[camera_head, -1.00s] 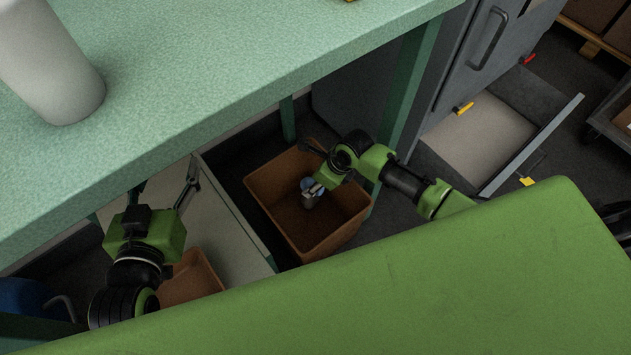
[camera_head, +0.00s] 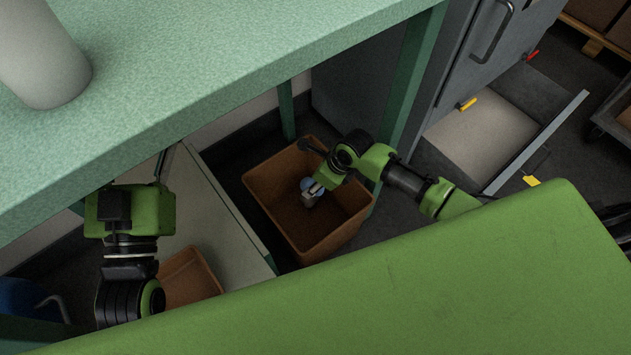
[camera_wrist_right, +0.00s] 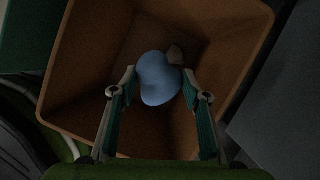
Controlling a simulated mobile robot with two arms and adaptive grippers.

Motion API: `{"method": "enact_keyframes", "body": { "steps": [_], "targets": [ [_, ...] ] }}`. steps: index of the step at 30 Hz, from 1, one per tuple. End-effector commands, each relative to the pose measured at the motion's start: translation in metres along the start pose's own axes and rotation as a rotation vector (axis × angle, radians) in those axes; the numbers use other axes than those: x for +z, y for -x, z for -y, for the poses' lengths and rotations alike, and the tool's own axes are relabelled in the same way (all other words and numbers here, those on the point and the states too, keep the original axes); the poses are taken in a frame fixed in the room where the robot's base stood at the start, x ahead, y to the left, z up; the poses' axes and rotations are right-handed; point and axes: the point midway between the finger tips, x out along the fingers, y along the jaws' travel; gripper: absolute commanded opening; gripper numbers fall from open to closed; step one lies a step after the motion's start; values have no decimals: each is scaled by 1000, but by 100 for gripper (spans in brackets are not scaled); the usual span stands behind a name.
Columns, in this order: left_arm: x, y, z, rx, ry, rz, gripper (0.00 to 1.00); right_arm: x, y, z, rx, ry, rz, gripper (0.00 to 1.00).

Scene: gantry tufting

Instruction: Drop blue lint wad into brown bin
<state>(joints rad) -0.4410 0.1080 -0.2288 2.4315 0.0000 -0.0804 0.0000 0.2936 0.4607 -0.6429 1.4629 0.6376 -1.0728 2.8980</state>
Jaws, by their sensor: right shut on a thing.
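The brown bin (camera_head: 338,232) stands on the floor beyond the green bench edge. The blue lint wad (camera_head: 307,184) is over the bin's opening in the head view. In the right wrist view the wad (camera_wrist_right: 158,80) is a smooth blue lump between the fingers of my right gripper (camera_wrist_right: 160,92), with the bin's walls (camera_wrist_right: 75,75) around it. My right gripper is shut on the wad. My left gripper (camera_head: 161,165) is at the left, near the bench edge and away from the bin; its fingers are mostly hidden.
A green bench top (camera_head: 200,85) with a white cylinder (camera_head: 42,55) lies at upper left. A smaller brown container (camera_head: 190,278) sits at lower left, beside a pale panel (camera_head: 215,215). A bench leg (camera_head: 412,85) and a grey cabinet (camera_head: 470,50) stand right of the bin.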

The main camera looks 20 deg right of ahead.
Motion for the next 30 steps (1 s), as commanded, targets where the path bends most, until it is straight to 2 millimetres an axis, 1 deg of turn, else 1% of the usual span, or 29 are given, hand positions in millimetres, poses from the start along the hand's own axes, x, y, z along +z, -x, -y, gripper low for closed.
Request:
{"method": "enact_keyframes", "body": {
  "steps": [9, 10, 12, 23, 26, 30],
  "targets": [
    [-3, 0, 0, 1, 1, -12, 57, 0, 0, 0, 0, 0, 0, 28],
    [-3, 0, 0, 1, 1, -12, 57, 0, 0, 0, 0, 0, 0, 45],
    [-3, 0, 0, 1, 1, -12, 57, 0, 0, 0, 0, 0, 0, 62],
    [-2, 0, 0, 0, 1, -11, 57, 0, 1, 0, 0, 0, 0, 62],
    [-2, 0, 0, 0, 1, -11, 57, 0, 6, 1, -1, 0, 1, 62],
    [-2, 0, 0, 0, 0, -11, 57, 0, 24, 0, 0, 1, 2, 62]
  ]
}}
